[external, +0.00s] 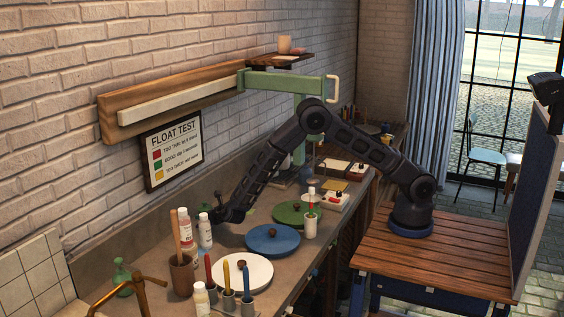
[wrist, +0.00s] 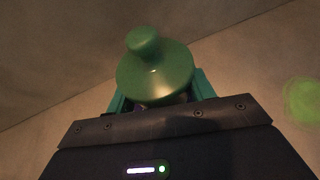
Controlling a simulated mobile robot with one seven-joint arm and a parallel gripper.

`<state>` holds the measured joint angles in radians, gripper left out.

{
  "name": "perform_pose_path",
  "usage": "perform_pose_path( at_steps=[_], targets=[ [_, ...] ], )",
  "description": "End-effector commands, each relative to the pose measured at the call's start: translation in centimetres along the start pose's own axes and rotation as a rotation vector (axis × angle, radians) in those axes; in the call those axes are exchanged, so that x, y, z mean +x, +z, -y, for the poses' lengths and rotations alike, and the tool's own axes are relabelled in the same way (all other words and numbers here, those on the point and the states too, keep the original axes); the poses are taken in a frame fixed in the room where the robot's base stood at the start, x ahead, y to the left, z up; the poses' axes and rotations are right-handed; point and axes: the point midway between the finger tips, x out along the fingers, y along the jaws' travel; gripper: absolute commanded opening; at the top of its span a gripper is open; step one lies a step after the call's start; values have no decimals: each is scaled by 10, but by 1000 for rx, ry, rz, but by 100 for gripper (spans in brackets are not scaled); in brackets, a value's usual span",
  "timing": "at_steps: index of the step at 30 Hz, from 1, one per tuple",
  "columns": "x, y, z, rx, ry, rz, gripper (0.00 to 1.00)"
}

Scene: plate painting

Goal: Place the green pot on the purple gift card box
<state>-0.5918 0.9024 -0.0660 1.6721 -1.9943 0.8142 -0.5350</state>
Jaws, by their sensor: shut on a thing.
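The green pot (wrist: 155,75) is round with a knob on top and sits between the teal fingers of my gripper (wrist: 160,98) in the wrist view. My gripper is shut on it. I cannot make out the purple gift card box in either view. A faint purple tint shows under the pot in the wrist view, too small to identify.
White bottles (external: 185,228) and a brown cup (external: 181,275) stand in front of my gripper. A blue disc (external: 273,240), a white disc (external: 258,273) and a green disc (external: 288,213) lie to the right. A green blurred patch (wrist: 303,101) shows on the counter.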

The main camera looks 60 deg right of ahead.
Motion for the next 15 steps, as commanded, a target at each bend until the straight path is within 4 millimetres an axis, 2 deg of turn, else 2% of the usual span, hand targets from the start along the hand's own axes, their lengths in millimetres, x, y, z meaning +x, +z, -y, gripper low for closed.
perform_pose_path(
  at_steps=[3, 14, 15],
  targets=[
    [5, -10, 0, 0, 0, 2, 0],
    [5, -13, 0, 0, 0, 2, 0],
    [6, -14, 0, -1, 0, 1, 55]
  ],
)
